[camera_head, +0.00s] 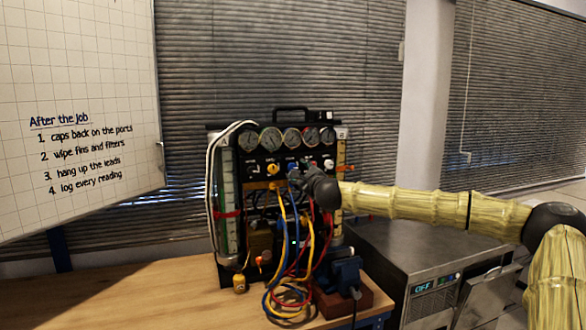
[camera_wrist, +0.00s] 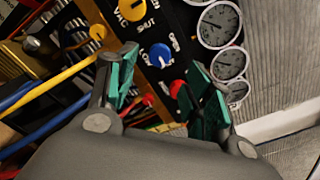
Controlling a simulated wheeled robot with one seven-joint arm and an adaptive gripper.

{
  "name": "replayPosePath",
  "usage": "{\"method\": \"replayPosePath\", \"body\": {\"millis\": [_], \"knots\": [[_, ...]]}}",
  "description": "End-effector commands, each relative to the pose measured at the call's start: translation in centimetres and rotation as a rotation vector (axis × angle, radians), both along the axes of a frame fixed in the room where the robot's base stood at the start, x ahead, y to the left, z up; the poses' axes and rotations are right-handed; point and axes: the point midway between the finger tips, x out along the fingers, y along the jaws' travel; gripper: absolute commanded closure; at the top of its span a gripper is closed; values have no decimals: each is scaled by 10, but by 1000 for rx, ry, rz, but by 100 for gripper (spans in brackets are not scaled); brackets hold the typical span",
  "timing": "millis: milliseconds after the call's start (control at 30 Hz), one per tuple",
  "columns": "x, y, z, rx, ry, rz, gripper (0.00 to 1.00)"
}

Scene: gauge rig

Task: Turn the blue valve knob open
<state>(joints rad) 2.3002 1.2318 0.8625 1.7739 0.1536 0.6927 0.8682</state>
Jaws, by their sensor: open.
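The blue valve knob (camera_wrist: 160,55) sits on the dark panel of the gauge rig (camera_head: 227,150), with partly readable lettering and "SHUT" and "OPEN" style marks around it. In the wrist view my gripper (camera_wrist: 164,78) is open, its green-padded fingers on either side of the knob's line. The knob shows in the gap between the fingertips; I cannot tell how much depth separates them. In the head view my gripper (camera_head: 298,178) is at the panel front, below the gauges, and largely hides the blue knob.
A yellow knob (camera_wrist: 131,10) and a red knob (camera_wrist: 177,88) flank the blue one. Round gauges (camera_wrist: 218,24) line the panel. Coloured hoses (camera_head: 285,290) hang in front of the rig. The wooden bench (camera_head: 130,290) is clear at left; a grey machine (camera_head: 415,255) stands at right.

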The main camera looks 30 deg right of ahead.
Motion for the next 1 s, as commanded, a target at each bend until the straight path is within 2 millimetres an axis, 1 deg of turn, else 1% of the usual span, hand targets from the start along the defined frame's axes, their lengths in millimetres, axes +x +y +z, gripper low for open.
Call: {"method": "replayPosePath", "body": {"millis": [100,300,500,700,1000], "knots": [[18,-4,1,-1,2,0,49],[45,-10,0,-1,3,1,49],[65,-14,1,-2,1,1,49],[74,-16,0,0,1,1,49],[75,-17,0,0,1,2,49]]}}
